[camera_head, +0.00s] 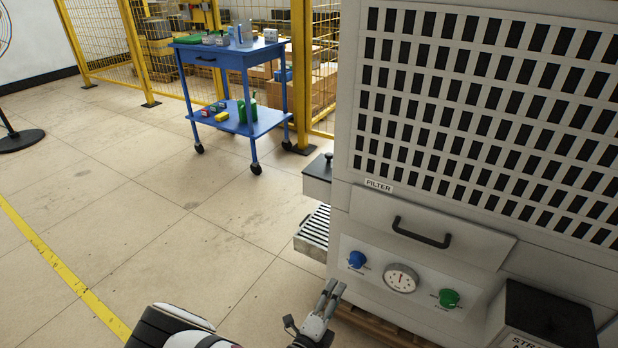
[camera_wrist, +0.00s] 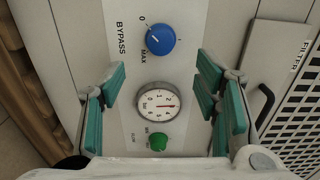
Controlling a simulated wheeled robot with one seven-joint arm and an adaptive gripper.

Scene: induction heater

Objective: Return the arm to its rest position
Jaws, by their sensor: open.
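My gripper (camera_head: 324,312) is low in front of the control panel of a large light-grey machine (camera_head: 345,222). In the wrist view my gripper (camera_wrist: 160,90) is open, with its green-padded fingers apart and nothing between them. The wrist view faces the panel, with a blue bypass knob (camera_wrist: 161,39), a round gauge (camera_wrist: 158,105) and a green knob (camera_wrist: 158,141). In the head view the blue knob (camera_head: 357,259) is left of the gauge (camera_head: 401,278), and the green knob (camera_head: 449,298) is to the right. The fingers appear apart from the knobs.
The filter drawer's black handle (camera_head: 422,232) projects above the panel. A black-topped box (camera_head: 545,315) stands at right. A roller conveyor (camera_head: 314,232) sits at the machine's left side. A blue cart (camera_head: 243,125) stands before a yellow fence (camera_head: 300,70).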

